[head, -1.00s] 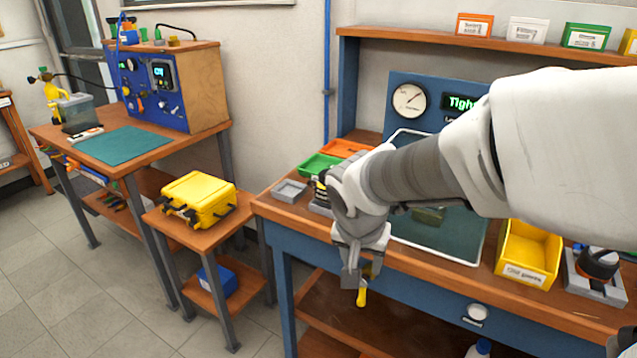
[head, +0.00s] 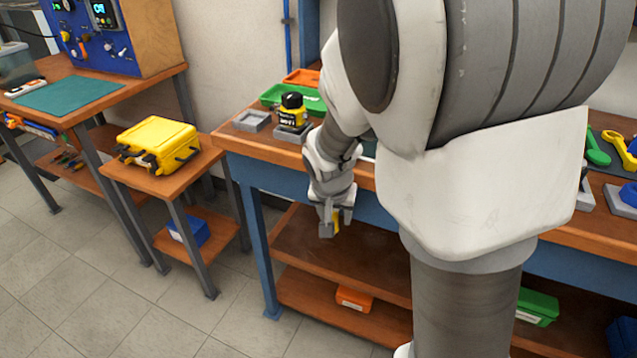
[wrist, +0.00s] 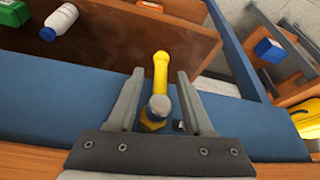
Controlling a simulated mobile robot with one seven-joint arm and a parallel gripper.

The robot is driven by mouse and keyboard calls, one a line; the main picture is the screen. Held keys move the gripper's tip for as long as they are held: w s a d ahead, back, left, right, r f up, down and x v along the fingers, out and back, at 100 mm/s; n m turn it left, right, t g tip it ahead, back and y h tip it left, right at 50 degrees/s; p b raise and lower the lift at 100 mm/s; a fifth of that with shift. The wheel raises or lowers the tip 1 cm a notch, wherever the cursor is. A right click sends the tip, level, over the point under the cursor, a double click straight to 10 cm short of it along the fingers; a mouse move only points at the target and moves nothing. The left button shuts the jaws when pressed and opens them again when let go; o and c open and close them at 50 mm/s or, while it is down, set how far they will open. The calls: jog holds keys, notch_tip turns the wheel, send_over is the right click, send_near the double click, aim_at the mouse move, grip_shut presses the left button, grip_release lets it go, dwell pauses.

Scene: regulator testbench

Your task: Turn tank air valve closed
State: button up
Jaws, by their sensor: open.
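The tank air valve shows in the wrist view as a yellow lever (wrist: 160,75) with a grey round hub and a yellow base on the blue front rail of the workbench. In the head view a small yellow part of the lever (head: 336,221) shows at my gripper (head: 336,224), below the bench's front edge. My gripper is open, and in the wrist view its two fingers (wrist: 160,73) stand on either side of the lever, with visible gaps. The lever points away from the bench top in the wrist view. My arm hides much of the bench in the head view.
The blue bench rail (wrist: 50,110) runs close beside the fingers. A side table with a yellow case (head: 158,143) stands left. Floor (head: 110,300) in front is clear.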

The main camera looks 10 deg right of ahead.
jog(key=shift+c, duration=0.2)
grip_shut()
dwell(1.2)
